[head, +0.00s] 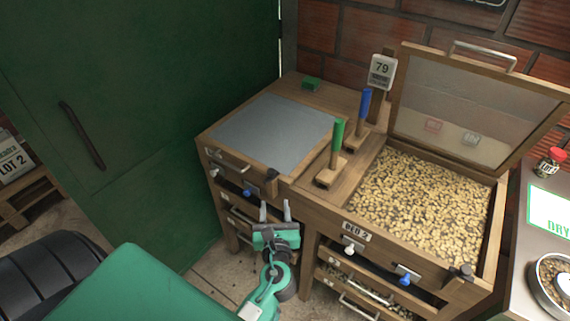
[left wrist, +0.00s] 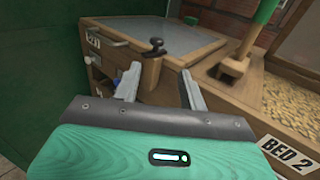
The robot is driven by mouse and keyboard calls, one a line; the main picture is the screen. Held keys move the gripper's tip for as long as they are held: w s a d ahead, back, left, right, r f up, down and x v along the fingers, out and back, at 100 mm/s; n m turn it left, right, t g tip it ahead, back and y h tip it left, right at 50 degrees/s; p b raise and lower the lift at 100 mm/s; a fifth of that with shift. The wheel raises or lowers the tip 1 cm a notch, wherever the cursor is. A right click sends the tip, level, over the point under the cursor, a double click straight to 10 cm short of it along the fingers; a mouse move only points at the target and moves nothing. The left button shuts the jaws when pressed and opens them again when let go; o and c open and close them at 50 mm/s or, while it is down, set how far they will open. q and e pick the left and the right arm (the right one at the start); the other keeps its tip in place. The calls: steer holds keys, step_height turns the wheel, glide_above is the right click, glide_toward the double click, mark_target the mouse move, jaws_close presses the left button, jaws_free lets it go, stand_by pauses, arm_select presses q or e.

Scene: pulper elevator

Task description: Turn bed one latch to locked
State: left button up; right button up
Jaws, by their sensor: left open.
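Bed one (head: 272,125) is the wooden bed at left with its grey lid shut. A dark latch (head: 270,186) sits at its front right corner; it also shows in the left wrist view (left wrist: 154,47) as a small black knob on a post. I cannot tell which way the latch is set. My left gripper (head: 275,206) is open and empty, in front of and just below the latch. In the left wrist view its fingertips (left wrist: 160,70) are spread on either side of the post below the latch, apart from the knob. My right gripper is out of view.
Bed two (head: 432,250), full of beans with its lid (head: 475,100) raised, stands at right. Green (head: 338,135) and blue (head: 364,105) handles stand upright between the beds. A green door or panel (head: 150,120) fills the left. Blue knob (head: 247,192) sits left of my gripper.

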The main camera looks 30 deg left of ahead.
mark_target(271, 174)
arm_select(q)
steer(key=p+x, duration=0.1)
steer(key=x, duration=0.3)
steer(key=p+x, duration=0.1)
steer(key=x, duration=0.3)
steer(key=p+x, duration=0.1)
steer(key=x, duration=0.3)
steer(key=shift+w+a+r, duration=0.1)
steer(key=shift+a+r, duration=0.25)
steer(key=shift+a, duration=0.05)
steer(key=shift+w+a, duration=0.15)
steer(key=shift+w, duration=0.1)
steer(key=shift+w+a, duration=0.1)
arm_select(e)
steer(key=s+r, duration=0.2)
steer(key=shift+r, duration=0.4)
